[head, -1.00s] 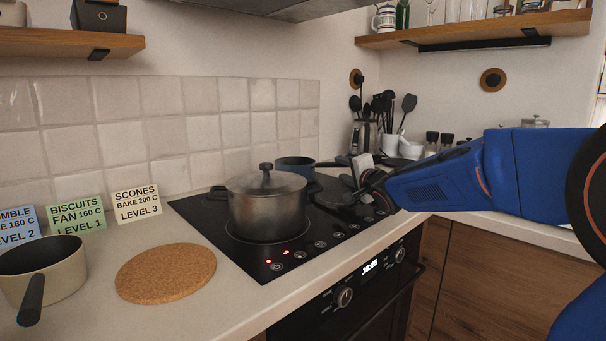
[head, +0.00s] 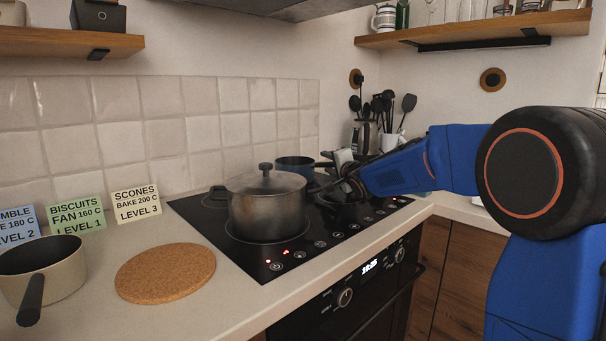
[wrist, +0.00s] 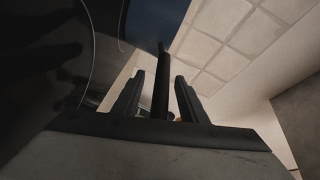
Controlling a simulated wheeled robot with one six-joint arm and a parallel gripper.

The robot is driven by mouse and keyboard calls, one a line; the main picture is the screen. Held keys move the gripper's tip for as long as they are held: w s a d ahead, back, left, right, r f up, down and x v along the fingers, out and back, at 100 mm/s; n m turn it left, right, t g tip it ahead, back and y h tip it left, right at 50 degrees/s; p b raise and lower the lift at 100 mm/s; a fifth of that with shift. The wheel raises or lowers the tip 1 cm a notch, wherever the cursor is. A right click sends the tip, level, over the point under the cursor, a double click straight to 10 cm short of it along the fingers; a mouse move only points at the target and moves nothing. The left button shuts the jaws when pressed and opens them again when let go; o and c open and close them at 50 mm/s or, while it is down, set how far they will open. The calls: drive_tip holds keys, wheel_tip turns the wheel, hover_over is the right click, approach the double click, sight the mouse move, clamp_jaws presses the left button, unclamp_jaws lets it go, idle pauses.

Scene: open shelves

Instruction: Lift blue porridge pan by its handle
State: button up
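The blue porridge pan (head: 288,163) sits at the back of the black hob, partly hidden behind a steel pot. Its dark handle (head: 325,164) points right, toward my gripper (head: 341,172). In the wrist view, the blue pan (wrist: 157,18) is at the top and its dark handle (wrist: 161,85) runs down between the two fingers of my gripper (wrist: 159,92). The fingers are open, with a visible gap on each side of the handle. I see no contact with it.
The lidded steel pot (head: 267,212) stands in front of the blue pan, close to my gripper's left. A cork mat (head: 165,272) and a beige pan (head: 55,275) are on the counter at left. A utensil holder (head: 388,138) stands behind my arm.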

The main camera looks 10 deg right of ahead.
drive_tip(key=shift+w, duration=0.2)
clamp_jaws()
drive_tip(key=shift+r, duration=0.1)
